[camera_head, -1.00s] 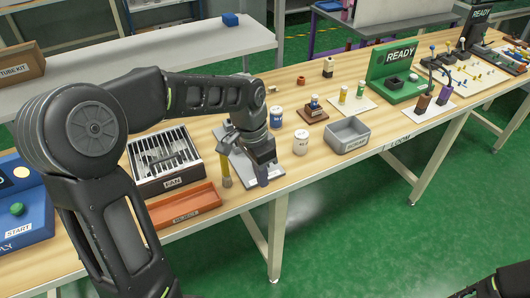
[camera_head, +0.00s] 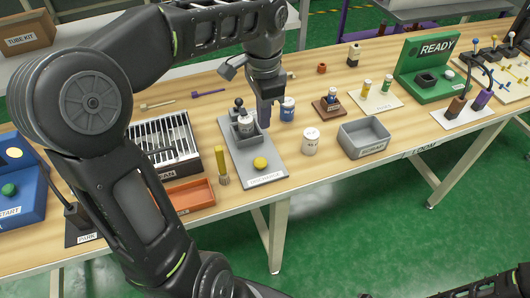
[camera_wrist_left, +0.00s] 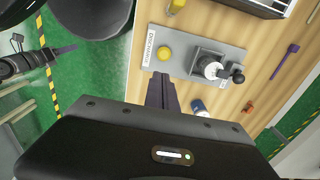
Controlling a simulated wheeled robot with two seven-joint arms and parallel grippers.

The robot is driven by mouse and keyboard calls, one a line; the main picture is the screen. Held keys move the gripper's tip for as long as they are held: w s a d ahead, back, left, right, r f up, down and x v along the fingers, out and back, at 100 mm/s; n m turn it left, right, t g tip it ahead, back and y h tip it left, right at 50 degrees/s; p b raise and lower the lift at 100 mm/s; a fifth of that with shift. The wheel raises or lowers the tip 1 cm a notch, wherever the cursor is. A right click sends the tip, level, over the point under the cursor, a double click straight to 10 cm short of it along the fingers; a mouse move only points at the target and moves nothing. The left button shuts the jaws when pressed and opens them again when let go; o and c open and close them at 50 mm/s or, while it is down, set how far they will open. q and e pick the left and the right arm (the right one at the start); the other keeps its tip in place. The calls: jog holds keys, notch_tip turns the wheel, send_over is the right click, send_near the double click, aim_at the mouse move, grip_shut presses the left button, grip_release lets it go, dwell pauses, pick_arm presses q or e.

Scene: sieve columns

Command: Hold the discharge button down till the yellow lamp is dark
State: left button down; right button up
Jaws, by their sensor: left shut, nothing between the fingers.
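A grey plate (camera_head: 277,178) with a label, which seems to read DISCHARGE, lies near the table's front edge. A round yellow button (camera_head: 260,163) sits at its near end; it also shows in the left wrist view (camera_wrist_left: 164,53). A grey block (camera_head: 243,129) with a black knob stands at the plate's far end. My left gripper (camera_head: 265,122) points down, shut and empty, above the plate's right side, beyond the button and apart from it. Its fingers also show in the left wrist view (camera_wrist_left: 162,88). A pale yellow disc (camera_head: 15,153) on the blue START box looks bright; I cannot tell which lamp is meant.
A slatted FAN box (camera_head: 190,168), an orange tray (camera_head: 187,193) and an upright yellow-handled brush (camera_head: 221,165) stand left of the plate. A blue-and-white jar (camera_head: 288,112), a white jar (camera_head: 311,141) and a grey bin (camera_head: 350,145) stand to its right.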

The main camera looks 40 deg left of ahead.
aim_at(264, 163)
pick_arm(q)
notch_tip(264, 163, down, 14)
jog(key=shift+r, duration=0.1)
dwell(0.5)
